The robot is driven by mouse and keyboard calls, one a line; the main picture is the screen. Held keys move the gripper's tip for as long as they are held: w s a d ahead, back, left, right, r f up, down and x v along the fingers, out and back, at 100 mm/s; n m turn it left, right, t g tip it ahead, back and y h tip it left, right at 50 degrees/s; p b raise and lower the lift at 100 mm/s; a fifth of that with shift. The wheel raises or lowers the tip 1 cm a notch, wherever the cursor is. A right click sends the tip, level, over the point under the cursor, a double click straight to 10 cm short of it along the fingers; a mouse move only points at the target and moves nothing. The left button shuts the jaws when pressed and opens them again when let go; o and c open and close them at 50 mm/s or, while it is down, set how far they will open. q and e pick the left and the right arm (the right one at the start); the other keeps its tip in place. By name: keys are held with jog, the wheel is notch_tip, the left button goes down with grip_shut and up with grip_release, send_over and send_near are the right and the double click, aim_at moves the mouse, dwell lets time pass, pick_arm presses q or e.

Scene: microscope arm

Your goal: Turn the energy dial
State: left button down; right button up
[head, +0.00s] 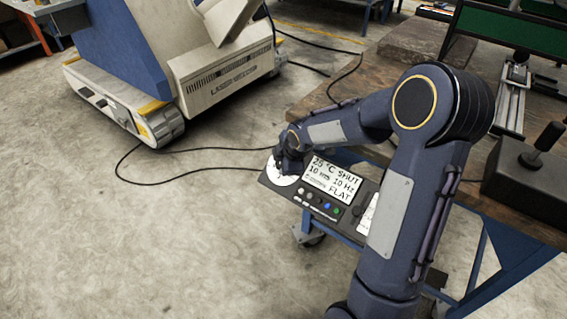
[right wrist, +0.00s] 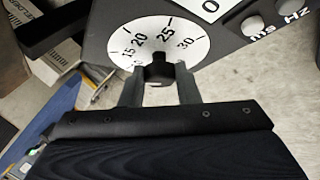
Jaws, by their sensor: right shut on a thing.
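The control panel (head: 325,212) is a dark box with a lit display (head: 332,178) reading 25 °C, SHUT, 10 ms, 10 Hz and FLAT. A white numbered dial (head: 279,181) sits at its left end. In the right wrist view the dial face (right wrist: 192,27) shows marks from about 15 to 30, and its black knob (right wrist: 158,72) is at the centre. My right gripper (head: 289,160) reaches over the dial. Its two fingers (right wrist: 158,80) are shut on the knob, one on each side. In the head view the gripper hides part of the dial. My left gripper is not in view.
Several small buttons (head: 327,206) line the panel below the display. A wooden workbench (head: 490,205) carrying a dark box with a lever (head: 543,140) is at the right. A large tracked machine (head: 215,75) stands behind. Cables lie on the floor; the floor at left is clear.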

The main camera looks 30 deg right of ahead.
jog(key=o, duration=1)
jog(key=p+v, duration=0.1)
jog(key=v, duration=0.6)
jog(key=shift+s+r+p, duration=0.25)
jog(key=shift+r+p, duration=0.1)
jog(key=shift+p, duration=0.05)
